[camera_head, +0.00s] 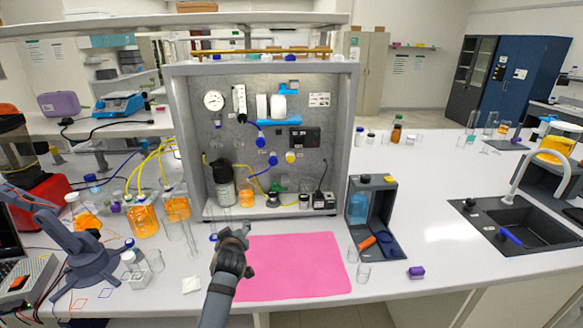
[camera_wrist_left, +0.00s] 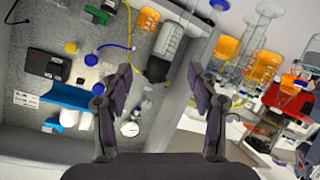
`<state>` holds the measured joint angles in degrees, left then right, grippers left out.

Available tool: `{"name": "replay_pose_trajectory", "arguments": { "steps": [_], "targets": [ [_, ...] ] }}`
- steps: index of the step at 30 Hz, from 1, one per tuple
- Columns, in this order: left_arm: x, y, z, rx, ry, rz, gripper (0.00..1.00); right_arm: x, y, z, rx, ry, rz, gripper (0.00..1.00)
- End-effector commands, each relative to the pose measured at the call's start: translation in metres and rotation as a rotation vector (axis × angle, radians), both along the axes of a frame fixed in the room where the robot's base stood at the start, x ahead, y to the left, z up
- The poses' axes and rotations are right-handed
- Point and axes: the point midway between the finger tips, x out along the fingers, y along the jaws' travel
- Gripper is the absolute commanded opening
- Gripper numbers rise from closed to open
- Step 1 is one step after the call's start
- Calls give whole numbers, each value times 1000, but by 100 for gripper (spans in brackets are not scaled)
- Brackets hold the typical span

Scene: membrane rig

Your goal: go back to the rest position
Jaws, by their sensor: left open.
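My left gripper (camera_head: 232,243) is in front of the rig, over the left edge of the pink mat (camera_head: 300,268). In the left wrist view its two fingers (camera_wrist_left: 160,85) stand wide apart with nothing between them. The grey membrane rig (camera_head: 178,140) stands behind the mat, with a gauge, tubing, blue fittings and a dark display on its panel. Its panel (camera_wrist_left: 95,20) also shows tilted in the left wrist view. My right gripper is not in view.
Flasks of orange liquid (camera_head: 143,222) and glassware stand left of the gripper. A dark grey holder (camera_head: 386,208) with a blue-filled bottle stands right of the rig. A purple block (camera_head: 416,272) lies near the front edge. The sink (camera_head: 515,222) is far right. The bench between holder and sink is clear.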

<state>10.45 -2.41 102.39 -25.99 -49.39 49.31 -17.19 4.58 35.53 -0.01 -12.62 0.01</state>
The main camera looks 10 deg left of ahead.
Motion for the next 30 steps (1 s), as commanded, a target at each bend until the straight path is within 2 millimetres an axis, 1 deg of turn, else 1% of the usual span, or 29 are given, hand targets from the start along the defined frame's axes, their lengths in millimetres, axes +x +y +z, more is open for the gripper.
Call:
{"name": "replay_pose_trajectory", "arguments": {
  "steps": [2,3,5,6,9,12,18,24,25,27,29,30],
  "targets": [
    [-26,4,-23,30,86,-17,60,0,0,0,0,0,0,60],
    [-47,6,-39,53,153,-36,60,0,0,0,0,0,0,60],
    [-84,7,-61,92,268,-83,60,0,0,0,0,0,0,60],
    [-109,6,-74,118,342,-120,60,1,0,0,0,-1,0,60],
    [-160,1,-95,164,493,-217,60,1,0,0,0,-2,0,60],
    [-202,-5,-108,199,608,-309,60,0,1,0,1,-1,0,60],
    [-272,-18,-119,250,781,-486,60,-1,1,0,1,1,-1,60],
    [-333,-32,-120,289,917,-670,60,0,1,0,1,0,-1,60],
    [-340,-34,-121,293,934,-693,60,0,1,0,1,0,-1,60],
    [-331,-31,-148,286,940,-684,60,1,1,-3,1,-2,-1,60],
    [-327,-29,-166,283,945,-681,60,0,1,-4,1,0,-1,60],
    [-325,-28,-179,280,949,-680,60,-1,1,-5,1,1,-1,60]
  ]
}}
